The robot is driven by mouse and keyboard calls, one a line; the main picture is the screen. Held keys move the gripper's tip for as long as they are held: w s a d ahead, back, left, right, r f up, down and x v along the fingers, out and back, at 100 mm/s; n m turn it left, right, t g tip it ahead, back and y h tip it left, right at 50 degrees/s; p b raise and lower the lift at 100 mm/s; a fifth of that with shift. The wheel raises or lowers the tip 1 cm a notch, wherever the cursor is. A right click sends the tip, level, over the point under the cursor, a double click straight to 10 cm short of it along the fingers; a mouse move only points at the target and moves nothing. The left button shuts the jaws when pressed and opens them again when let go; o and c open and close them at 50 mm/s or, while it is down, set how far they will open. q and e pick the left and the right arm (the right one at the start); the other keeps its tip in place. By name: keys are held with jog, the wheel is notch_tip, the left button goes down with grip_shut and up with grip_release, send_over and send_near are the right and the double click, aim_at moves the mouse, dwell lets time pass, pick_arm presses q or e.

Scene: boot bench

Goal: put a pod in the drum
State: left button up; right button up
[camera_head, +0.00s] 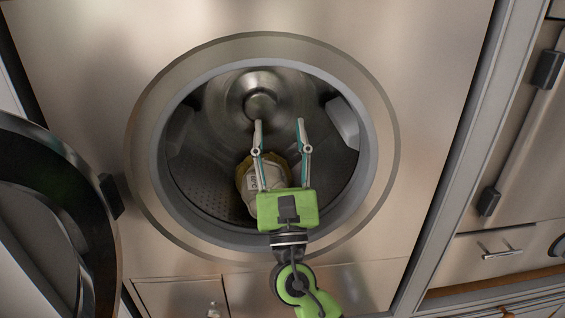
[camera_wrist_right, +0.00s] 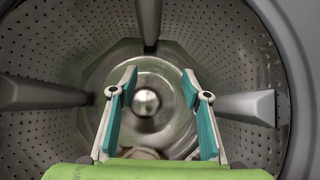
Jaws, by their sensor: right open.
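The drum (camera_head: 195,185) of a front-loading washer is open in the head view, and its perforated wall fills the right wrist view (camera_wrist_right: 235,50). My right gripper (camera_head: 279,122) reaches in through the round opening. Its fingers are spread apart with nothing between them, and they also show in the right wrist view (camera_wrist_right: 159,75). A whitish item with a tan edge and dark print (camera_head: 250,183) lies low in the drum, partly hidden behind my gripper. I cannot tell whether it is a pod. My left gripper is not in view.
The washer's round door (camera_head: 50,215) stands open at the left. The opening's rim (camera_head: 170,205) surrounds my right arm. Vanes (camera_wrist_right: 245,107) stick out from the drum wall. Cabinets with a handle (camera_head: 500,253) stand at the right.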

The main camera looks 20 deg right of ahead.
jog(key=v, duration=1)
jog(key=shift+s, duration=0.2)
jog(key=shift+f, duration=0.1)
